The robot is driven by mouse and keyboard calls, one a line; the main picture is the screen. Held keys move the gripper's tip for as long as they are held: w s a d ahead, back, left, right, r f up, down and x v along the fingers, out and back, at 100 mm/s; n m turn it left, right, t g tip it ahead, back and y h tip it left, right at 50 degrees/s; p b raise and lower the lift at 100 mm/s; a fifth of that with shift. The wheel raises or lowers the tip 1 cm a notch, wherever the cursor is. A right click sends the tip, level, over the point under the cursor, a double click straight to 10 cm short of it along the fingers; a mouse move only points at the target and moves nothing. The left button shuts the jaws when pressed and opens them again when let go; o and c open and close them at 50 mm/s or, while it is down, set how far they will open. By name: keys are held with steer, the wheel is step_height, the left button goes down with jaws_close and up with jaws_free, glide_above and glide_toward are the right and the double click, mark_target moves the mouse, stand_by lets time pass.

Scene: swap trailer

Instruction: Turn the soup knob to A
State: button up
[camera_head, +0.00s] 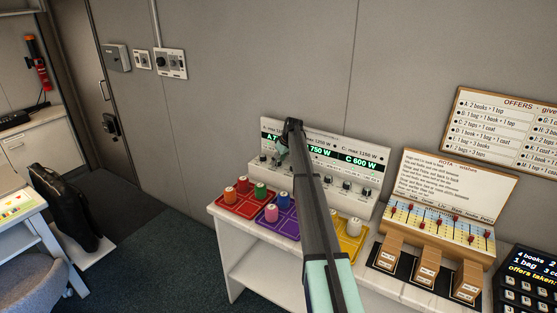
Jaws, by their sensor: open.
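A white panel (372,162) with green-lit displays stands against the wall at the back of the white counter. The displays read a partly covered A value, 750 W and C 600 W. A row of small dark knobs runs along its lower front; one knob (346,186) shows right of my arm and another (262,158) at the left end. Knob labels and pointer directions are too small to read, so I cannot tell which is the soup knob. My arm hides the panel's middle; contact with a knob cannot be told.
Red (240,205), purple (287,224) and yellow (350,243) trays with coloured pegs lie before the panel. A rota board (455,190) with sliders and wooden blocks stands to the right. A dark keypad (527,283) is at far right. The floor at left is partly clear.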

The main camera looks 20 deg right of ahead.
steer(key=c, duration=1.1)
steer(key=shift+c, duration=0.2)
steer(key=shift+f+m+b, duration=0.1)
steer(key=shift+m+b, duration=0.2)
steer(key=shift+b, duration=0.05)
steer(key=shift+a+f+m+t+h+b, duration=0.15)
steer(key=shift+m+t+h+b, duration=0.25)
steer(key=shift+m+b, duration=0.65)
steer(key=shift+m+g+h+b, duration=0.3)
steer(key=shift+m+h+b, duration=0.7)
steer(key=shift+m, duration=1.55)
steer(key=shift+r, duration=0.2)
